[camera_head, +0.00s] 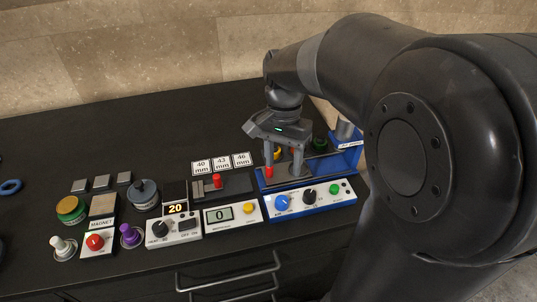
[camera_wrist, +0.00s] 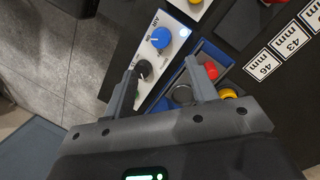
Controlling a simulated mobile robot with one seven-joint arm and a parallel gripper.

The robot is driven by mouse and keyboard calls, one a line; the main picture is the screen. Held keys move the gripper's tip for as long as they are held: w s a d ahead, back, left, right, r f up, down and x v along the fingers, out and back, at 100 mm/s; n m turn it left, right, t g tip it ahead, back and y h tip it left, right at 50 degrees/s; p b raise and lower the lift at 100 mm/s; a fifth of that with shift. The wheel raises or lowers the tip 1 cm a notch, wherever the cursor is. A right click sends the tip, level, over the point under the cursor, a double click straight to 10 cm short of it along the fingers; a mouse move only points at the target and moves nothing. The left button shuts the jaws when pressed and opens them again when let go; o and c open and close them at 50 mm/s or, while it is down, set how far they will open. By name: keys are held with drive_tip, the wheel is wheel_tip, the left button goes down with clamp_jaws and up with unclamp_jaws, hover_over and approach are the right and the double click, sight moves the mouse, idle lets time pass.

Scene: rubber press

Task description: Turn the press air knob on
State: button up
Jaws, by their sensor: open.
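The blue air knob (camera_head: 281,202) sits at the left of the white front panel (camera_head: 322,202) of the blue press. In the wrist view the blue knob (camera_wrist: 160,38), beside the label AIR, lies beyond my fingertips. My gripper (camera_head: 283,170) is open and empty, pointing down above the press, behind the panel. In the wrist view my gripper (camera_wrist: 160,70) has its fingers spread, apart from the blue knob. A black knob (camera_wrist: 144,69) shows near the left finger. The knob's exact setting is too small to tell.
On the panel are the black knob (camera_head: 309,196) and a green button (camera_head: 334,188). A red-tipped part (camera_wrist: 211,71) stands close to the right finger. A display box (camera_head: 230,215) with a yellow button is left of the press. Size cards (camera_head: 221,163) lie behind.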

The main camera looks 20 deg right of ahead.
sight(282, 199)
drive_tip(key=f+n, duration=0.2)
drive_tip(key=f, duration=0.1)
drive_tip(key=s+f+n+g, duration=0.1)
drive_tip(key=f+n, duration=0.1)
drive_tip(key=f, duration=0.2)
drive_tip(key=f+n+g+y, duration=0.1)
drive_tip(key=f+n, duration=0.1)
drive_tip(key=f, duration=0.1)
drive_tip(key=shift+s+a+f+n, duration=0.15)
drive_tip(key=shift+s+f+n, duration=0.1)
drive_tip(key=shift+s+n, duration=0.15)
drive_tip(key=c, duration=1)
drive_tip(key=shift+o, duration=0.2)
drive_tip(key=shift+n, duration=0.6)
drive_tip(key=o, duration=1)
drive_tip(key=shift+c, duration=0.2)
